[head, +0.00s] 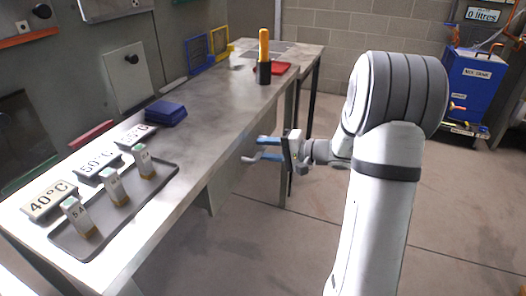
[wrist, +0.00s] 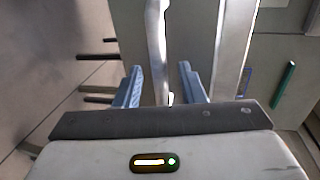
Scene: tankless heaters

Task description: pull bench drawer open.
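The long grey bench (head: 215,95) runs along the left in the head view. My gripper (head: 252,149), with blue fingers, is beside the bench's front side, lower than the top. Its fingers are apart. The drawer's front is not clearly visible in the head view. In the wrist view my gripper (wrist: 161,66) is open, with a pale, narrow upright strip (wrist: 160,45) showing between the fingers. A grey panel (wrist: 193,35) lies to the right of that strip. I cannot tell whether the strip is the drawer handle or an edge, or whether the fingers touch it.
A blue unit (head: 474,82) stands at the back right. The floor (head: 270,235) before the bench is clear.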

